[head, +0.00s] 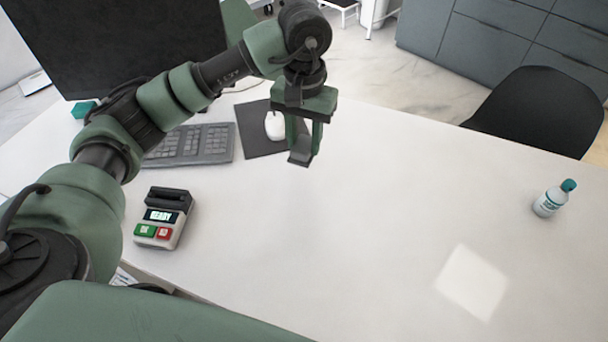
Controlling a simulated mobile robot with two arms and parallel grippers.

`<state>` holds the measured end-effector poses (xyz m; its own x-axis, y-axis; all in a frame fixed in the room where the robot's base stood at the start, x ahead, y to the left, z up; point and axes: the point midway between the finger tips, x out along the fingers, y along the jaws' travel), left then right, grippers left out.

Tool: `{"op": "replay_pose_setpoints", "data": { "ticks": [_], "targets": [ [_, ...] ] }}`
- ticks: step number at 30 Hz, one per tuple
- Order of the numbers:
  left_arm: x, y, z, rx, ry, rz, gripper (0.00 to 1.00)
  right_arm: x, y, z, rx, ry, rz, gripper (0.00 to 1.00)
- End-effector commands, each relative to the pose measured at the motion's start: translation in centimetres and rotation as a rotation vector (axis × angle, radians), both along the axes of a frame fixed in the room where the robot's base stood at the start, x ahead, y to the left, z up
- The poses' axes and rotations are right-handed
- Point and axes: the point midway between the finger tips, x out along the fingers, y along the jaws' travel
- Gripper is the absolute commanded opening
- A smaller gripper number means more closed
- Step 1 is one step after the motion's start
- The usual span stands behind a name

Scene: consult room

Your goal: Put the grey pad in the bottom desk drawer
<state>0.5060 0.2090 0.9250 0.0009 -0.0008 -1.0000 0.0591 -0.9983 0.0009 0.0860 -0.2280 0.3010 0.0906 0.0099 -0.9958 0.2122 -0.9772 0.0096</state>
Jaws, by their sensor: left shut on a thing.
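The dark grey pad (248,136) lies on the white desk beside the keyboard, with a white mouse (274,126) on it. My left gripper (301,158) reaches down at the pad's right edge and is shut, apparently on that edge; the fingers hide the contact. The mouse is just left of the fingers and partly covered by them. The bottom desk drawer cannot be made out; my arm hides much of the desk's near side. My right gripper is not in view.
A keyboard (190,146) and a card terminal (164,218) stand on the left of the desk (370,230), near a large black monitor (115,40). The desk's middle is clear. A black chair (537,108) is beyond it.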

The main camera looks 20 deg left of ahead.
Motion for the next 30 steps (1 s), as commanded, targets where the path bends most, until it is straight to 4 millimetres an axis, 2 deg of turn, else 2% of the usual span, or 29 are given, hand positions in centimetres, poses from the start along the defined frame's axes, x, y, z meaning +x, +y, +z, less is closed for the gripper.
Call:
{"op": "replay_pose_setpoints", "data": {
  "ticks": [3, 9, 16, 23, 30],
  "targets": [
    [-0.2, 0.0, -3.3, 0.001, 0.006, 0.001, 0.00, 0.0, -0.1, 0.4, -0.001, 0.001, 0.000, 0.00],
    [-0.1, 0.0, -6.8, 0.000, 0.003, 0.000, 0.00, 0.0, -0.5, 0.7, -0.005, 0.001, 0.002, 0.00],
    [-0.1, 0.0, -8.5, 0.000, 0.003, 0.000, 0.00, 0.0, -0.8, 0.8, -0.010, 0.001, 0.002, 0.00],
    [-0.1, -0.1, -11.6, 0.000, 0.003, 0.000, 0.00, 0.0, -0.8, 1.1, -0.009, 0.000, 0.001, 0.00],
    [0.0, 0.0, -11.8, 0.000, -0.001, -0.001, 0.00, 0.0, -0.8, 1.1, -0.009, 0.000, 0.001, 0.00]
  ]
}}
